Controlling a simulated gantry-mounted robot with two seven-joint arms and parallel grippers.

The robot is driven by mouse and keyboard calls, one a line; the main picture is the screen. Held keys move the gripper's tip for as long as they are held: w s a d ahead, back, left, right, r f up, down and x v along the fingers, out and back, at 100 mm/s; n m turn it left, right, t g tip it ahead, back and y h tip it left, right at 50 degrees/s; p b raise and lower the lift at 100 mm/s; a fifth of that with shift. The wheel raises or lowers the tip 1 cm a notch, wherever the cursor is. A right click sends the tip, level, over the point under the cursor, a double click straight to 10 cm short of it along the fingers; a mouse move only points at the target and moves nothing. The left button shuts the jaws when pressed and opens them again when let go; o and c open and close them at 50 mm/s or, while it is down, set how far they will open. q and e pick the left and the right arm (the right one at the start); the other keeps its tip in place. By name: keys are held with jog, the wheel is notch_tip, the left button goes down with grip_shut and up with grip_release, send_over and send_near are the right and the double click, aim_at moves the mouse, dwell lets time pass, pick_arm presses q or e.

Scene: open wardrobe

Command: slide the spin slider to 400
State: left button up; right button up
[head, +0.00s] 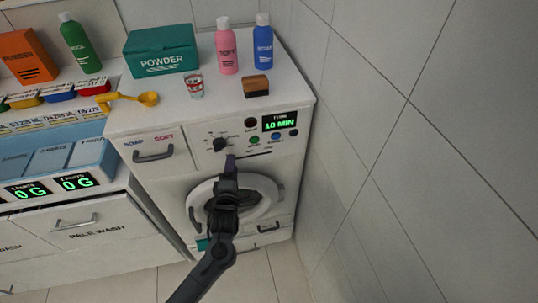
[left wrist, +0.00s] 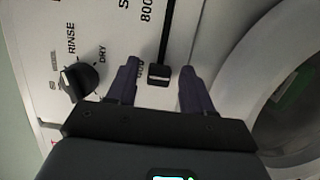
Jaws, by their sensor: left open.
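The washing machine (head: 160,185) stands against the tiled wall. In the left wrist view, the spin slider's black knob (left wrist: 158,77) sits at the near end of a dark slot (left wrist: 165,30). A printed 800 stands beside the slot farther up; the label by the knob is partly hidden by a finger. My left gripper (left wrist: 159,66) is open, with one finger on each side of the knob; I cannot tell whether either touches it. In the head view my left gripper (head: 230,160) is at the front panel, below the dial, and covers the slider. My right gripper is not in view.
A black dial (left wrist: 80,78) sits left of the fingers and the round door (left wrist: 285,95) right of them. The display (head: 279,121) reads 10 MIN. Pink (head: 227,48) and blue (head: 263,45) bottles, a cup (head: 195,85) and a powder box (head: 161,50) stand on top.

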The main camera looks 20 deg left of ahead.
pick_arm(q)
jog(key=s+d+p, duration=0.2)
jog(key=s+d, duration=0.2)
jog(key=s, duration=0.1)
jog(key=shift+s+p, duration=0.35)
jog(key=shift+p, duration=0.05)
jog(key=shift+d+f, duration=0.1)
dwell(0.6)
